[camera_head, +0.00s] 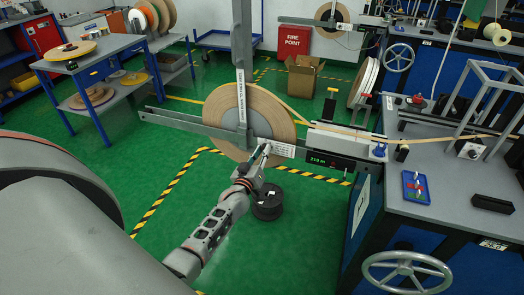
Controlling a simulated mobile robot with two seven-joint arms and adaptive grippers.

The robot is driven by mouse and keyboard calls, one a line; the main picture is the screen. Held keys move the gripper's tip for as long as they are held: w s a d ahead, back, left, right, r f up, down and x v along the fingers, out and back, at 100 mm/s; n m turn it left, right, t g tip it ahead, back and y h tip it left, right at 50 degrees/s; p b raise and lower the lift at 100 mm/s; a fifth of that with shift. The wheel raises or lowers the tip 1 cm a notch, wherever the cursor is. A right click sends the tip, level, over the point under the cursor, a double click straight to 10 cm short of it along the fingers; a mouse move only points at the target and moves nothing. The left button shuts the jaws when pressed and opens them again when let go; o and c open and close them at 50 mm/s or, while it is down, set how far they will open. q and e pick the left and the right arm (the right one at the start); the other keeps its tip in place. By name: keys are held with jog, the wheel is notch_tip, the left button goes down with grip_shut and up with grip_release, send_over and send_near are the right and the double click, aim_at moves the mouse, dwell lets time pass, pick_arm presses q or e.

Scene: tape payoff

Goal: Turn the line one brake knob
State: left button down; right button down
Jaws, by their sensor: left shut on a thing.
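The line one payoff holds a large tan tape reel (218,105) on a grey post and crossbar. My left gripper (265,149) is at the lower front of this reel, beside a small white label plate (283,149). It is shut on a small part there, which I take to be the brake knob; the fingers hide most of it. My right gripper is not in view.
A black round base (267,205) stands on the floor below my gripper. A blue tray (415,187) and handwheel (407,271) are at right. The floor at lower centre is clear.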

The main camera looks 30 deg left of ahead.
pick_arm(q)
jog(key=shift+n, duration=0.3)
jog(key=c, duration=1.8)
grip_release()
jog(key=shift+c, duration=0.2)
jog(key=v, duration=1.2)
